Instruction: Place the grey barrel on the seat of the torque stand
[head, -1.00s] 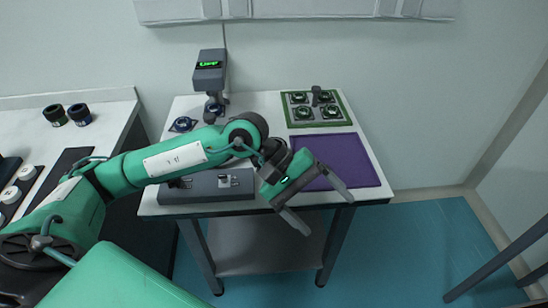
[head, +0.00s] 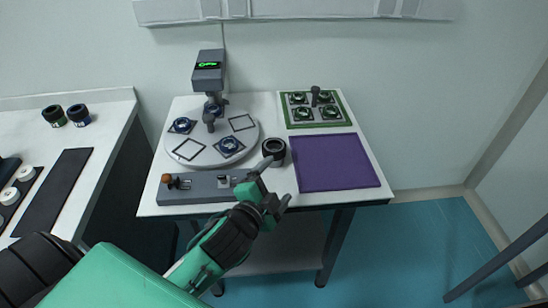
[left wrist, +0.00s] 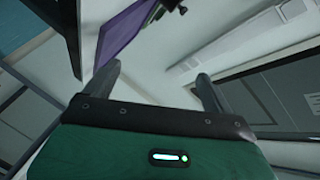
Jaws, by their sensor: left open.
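A dark barrel with a greyish band (head: 274,152), probably the grey barrel, stands upright on the white table between the round turntable and the purple mat. My left gripper (head: 281,177) is open and empty in front of it; one fingertip overlaps its lower edge in the head view, and I cannot tell if they touch. The open fingers also show in the left wrist view (left wrist: 155,85), with nothing between them. A grey device with a green-lit display (head: 209,75) stands at the back of the turntable; I cannot tell whether it is the torque stand. My right gripper is not in view.
The turntable (head: 184,160) carries blue rings and square outlines. A grey base with an orange knob (head: 208,193) lies in front. The purple mat (head: 333,162) is empty. A green-edged tray (head: 316,123) is at the back right. Two dark barrels (head: 78,115) stand on the left bench.

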